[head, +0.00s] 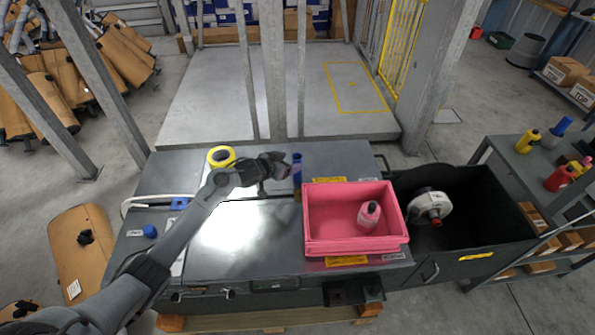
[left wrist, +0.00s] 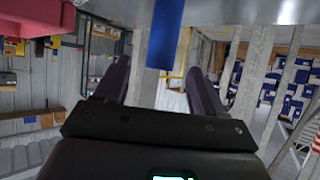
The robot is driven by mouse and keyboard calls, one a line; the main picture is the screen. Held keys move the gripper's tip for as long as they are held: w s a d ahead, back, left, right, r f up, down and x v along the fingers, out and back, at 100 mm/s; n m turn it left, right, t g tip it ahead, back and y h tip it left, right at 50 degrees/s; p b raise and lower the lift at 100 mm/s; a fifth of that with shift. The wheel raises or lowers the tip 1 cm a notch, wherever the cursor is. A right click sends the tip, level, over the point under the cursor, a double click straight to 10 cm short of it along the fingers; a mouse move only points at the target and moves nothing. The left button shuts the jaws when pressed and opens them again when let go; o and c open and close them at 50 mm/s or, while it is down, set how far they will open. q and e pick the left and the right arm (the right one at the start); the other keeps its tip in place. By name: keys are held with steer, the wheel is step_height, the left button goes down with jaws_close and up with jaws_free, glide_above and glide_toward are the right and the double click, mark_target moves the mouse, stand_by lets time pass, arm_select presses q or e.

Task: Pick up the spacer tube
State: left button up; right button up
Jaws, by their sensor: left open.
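The spacer tube appears to be the blue upright tube (head: 297,165) on the grey worktop, just left of the pink crate. It also shows in the left wrist view as a blue cylinder (left wrist: 165,35) between the lines of the two fingers, near their tips. My left gripper (head: 284,169) is open, reaching in from the left at the tube's left side. In the left wrist view the gripper (left wrist: 160,75) has its fingers spread wide, with visible gaps beside the tube. Whether the fingertips reach around it is hard to tell. My right gripper is not in view.
The pink crate (head: 318,246), holding a pinkish bottle (head: 368,215), stands right of the tube. A yellow tape roll (head: 221,157) lies behind my left arm. A blue cap (head: 150,231) is at the worktop's left. A black bin (head: 480,235) stands at the right.

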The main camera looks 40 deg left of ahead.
mark_target(296, 158)
arm_select(q)
steer(key=shift+w+f, duration=0.2)
steer(key=shift+w, duration=0.25)
steer(key=shift+r+b+x, duration=0.15)
steer(key=shift+b+x, duration=0.45)
steer(key=shift+x, duration=0.45)
steer(key=shift+r+b+x, duration=0.2)
steer(key=shift+b+x, duration=0.4)
steer(key=shift+x, duration=0.5)
steer(key=shift+w, duration=0.15)
jaws_close()
